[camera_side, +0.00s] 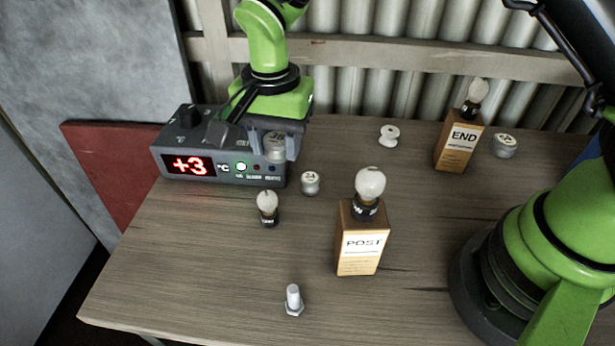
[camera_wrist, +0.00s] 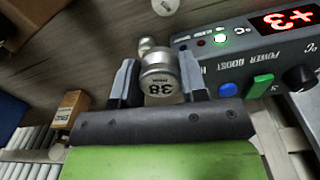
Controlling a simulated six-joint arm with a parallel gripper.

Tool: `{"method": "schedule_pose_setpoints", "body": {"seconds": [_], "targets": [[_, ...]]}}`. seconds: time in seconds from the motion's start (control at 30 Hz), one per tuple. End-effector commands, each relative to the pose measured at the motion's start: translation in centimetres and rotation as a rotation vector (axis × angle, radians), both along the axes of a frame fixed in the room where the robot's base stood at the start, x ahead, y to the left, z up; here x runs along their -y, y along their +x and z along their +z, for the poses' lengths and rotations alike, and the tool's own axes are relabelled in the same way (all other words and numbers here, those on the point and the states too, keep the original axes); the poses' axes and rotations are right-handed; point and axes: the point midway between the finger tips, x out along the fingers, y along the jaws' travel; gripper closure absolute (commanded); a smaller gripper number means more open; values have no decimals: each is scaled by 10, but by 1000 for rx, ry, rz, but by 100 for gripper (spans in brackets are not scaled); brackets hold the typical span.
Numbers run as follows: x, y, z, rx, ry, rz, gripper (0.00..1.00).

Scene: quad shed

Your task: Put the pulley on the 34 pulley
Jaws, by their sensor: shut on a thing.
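My gripper (camera_side: 275,148) is shut on a silver cylinder marked 38 (camera_side: 274,150), upright between the fingers beside the control box. In the wrist view the gripper (camera_wrist: 159,82) has the 38 cylinder (camera_wrist: 159,78) between its fingers, its marking upside down. A similar short cylinder (camera_side: 310,183), whose small marking looks like 34, stands on the bench just right of the gripper, apart from it.
The control box (camera_side: 215,150), showing +3, stands close to my gripper. A loose bulb (camera_side: 267,206) and a bolt (camera_side: 293,299) stand on the bench. The front left bench is mostly clear.

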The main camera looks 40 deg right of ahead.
Motion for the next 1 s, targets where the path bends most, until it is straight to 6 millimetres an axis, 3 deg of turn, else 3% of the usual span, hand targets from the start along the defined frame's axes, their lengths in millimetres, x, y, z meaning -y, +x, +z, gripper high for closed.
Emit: {"method": "schedule_pose_setpoints", "body": {"seconds": [0.03, 0.1, 0.27, 0.5, 0.87, 1.0], "targets": [[21, 3, 4, 1, 1, -35, 85], [41, 5, 7, 1, 1, -63, 85], [65, 5, 4, -2, -1, -95, 85], [68, 5, -39, -4, -2, -98, 85], [67, 5, -85, -1, -2, -98, 85], [67, 6, -91, 3, 0, -97, 85]]}}
